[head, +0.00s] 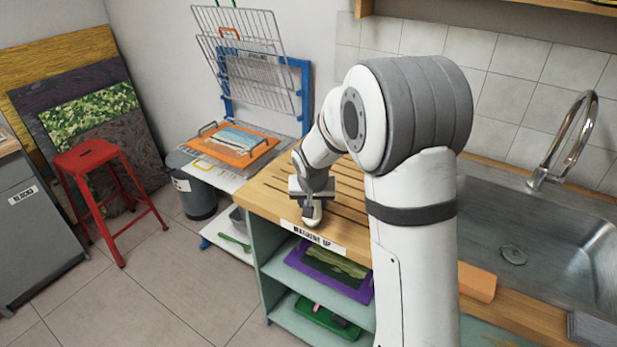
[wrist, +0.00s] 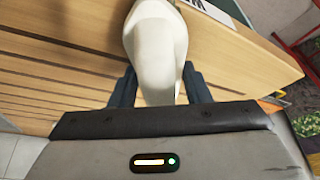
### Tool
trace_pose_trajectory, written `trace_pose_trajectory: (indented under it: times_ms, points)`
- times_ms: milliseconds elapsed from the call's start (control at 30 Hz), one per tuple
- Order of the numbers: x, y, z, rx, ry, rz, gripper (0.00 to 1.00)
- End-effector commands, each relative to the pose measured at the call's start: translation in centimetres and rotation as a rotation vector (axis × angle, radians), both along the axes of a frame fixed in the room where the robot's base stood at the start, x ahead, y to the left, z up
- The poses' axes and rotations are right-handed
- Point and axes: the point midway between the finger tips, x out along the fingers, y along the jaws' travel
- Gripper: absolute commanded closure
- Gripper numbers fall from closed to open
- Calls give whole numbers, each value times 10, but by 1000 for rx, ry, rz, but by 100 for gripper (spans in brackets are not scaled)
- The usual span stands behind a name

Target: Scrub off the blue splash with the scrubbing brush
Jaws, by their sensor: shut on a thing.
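My gripper (head: 312,195) is shut on a cream-white rounded object, which looks like the scrubbing brush (head: 312,216). It is over the front left part of the wooden counter, near the edge above the white label. In the wrist view the cream body of the brush (wrist: 157,42) stands between the two dark fingers (wrist: 157,88). The bristles are hidden, and I cannot tell whether they touch the wood. I see no blue splash in either view; my arm and the brush cover part of the counter.
The grooved wooden counter (head: 262,197) has a steel sink (head: 490,225) and tap (head: 567,140) at right. An orange block (head: 477,282) lies on the front edge. Left stand a printing table with an orange frame (head: 232,152), a grey bin (head: 193,192) and a red stool (head: 90,155).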

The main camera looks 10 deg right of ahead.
Motion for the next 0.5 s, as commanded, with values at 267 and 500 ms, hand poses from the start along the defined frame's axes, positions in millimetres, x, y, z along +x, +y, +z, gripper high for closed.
trace_pose_trajectory:
  times_ms: [267, 500]
  points:
    - [1, 0, 32, 2, -1, -8, 78]
    - [1, 0, 53, 1, 0, -8, 78]
